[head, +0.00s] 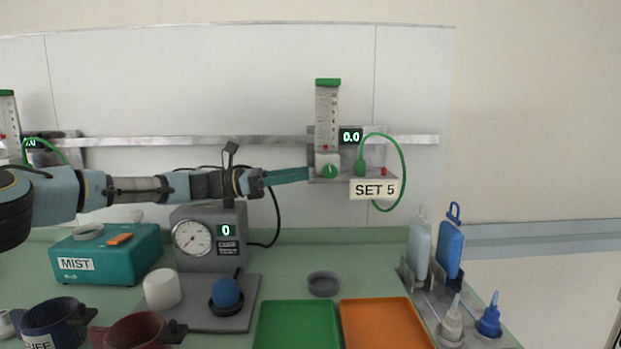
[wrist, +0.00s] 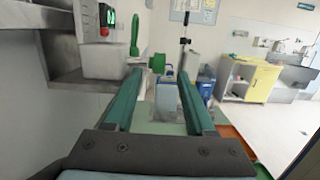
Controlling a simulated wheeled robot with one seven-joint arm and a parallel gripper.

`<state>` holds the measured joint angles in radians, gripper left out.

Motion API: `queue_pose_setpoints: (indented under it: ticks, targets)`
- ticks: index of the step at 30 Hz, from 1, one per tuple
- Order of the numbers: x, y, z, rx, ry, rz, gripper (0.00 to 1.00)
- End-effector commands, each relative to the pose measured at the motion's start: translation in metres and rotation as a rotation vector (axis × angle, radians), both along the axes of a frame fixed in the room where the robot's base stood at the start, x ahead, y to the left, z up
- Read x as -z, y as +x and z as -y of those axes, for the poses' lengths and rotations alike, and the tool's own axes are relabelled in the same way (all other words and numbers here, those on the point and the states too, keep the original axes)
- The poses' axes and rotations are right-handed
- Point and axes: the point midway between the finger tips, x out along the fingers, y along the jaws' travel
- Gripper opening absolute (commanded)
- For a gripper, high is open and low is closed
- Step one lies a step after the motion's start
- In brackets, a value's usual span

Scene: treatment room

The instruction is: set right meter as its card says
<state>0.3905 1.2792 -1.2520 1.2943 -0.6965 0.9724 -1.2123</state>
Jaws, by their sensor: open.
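The right meter (head: 327,112) is a clear upright tube with a green cap, mounted on the wall rail. Its green knob (head: 330,171) sits at the base, and the display (head: 351,137) beside it reads 0.0. The card (head: 374,190) below reads SET 5. My gripper (head: 306,175) reaches in from the left with its teal fingers just left of the knob. In the wrist view my gripper (wrist: 160,76) is open and empty; the green knob (wrist: 157,63) shows beyond and between the fingertips, seemingly apart from them.
A green hose (head: 405,165) loops right of the meter. Another meter (head: 8,115) is at the far left. Below are a gauge box (head: 192,238), a teal MIST box (head: 110,255), a green tray (head: 298,325), an orange tray (head: 385,325) and bottles (head: 450,245) on a rack.

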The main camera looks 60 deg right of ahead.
Motion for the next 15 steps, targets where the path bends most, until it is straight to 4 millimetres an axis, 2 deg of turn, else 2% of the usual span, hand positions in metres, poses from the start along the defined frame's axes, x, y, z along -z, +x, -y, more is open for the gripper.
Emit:
queue_pose_setpoints:
  ticks: [10, 15]
  targets:
    - [-0.0005, 0.0011, -0.0015, 0.002, 0.001, 0.000, 0.55]
    - [-0.0055, -0.0060, 0.0010, 0.013, 0.026, 0.025, 0.55]
